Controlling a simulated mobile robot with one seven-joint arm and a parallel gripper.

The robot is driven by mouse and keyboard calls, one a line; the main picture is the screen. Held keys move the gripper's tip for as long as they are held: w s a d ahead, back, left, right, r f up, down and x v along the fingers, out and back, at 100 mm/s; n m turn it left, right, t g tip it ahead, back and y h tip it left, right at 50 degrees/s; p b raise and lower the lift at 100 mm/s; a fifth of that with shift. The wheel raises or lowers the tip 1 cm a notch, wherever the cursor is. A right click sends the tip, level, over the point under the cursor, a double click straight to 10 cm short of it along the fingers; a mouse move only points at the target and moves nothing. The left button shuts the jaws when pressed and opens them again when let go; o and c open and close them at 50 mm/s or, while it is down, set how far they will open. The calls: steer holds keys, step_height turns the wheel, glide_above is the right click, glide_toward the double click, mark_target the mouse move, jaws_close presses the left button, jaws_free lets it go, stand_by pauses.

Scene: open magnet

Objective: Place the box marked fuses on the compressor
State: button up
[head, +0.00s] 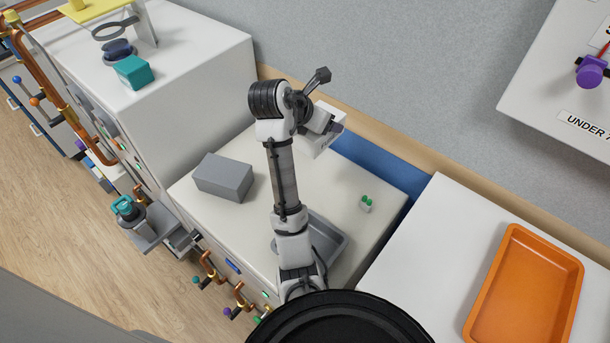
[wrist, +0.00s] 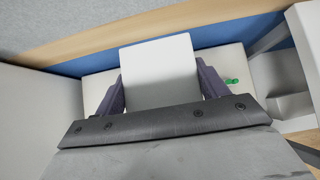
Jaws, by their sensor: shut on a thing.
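My gripper (head: 334,127) is shut on a pale white box (head: 327,141), held above the back of the middle white unit (head: 290,195). In the wrist view the box (wrist: 161,72) sits between the two dark fingers of my gripper (wrist: 160,85). No marking shows on its visible faces, so I cannot read whether it says fuses. No label in view names the compressor, so I cannot tell which unit it is.
A grey box (head: 224,178) and a small green-topped item (head: 366,203) stand on the middle unit, with a grey tray (head: 327,240) partly behind my arm. A taller white unit (head: 190,50) is left. An orange tray (head: 525,285) lies on the right unit.

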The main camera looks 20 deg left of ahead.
step_height(320, 180, down, 18)
steer(key=shift+p, duration=1)
steer(key=o, duration=1.1)
steer(key=shift+f, duration=0.1)
steer(key=shift+c, duration=0.2)
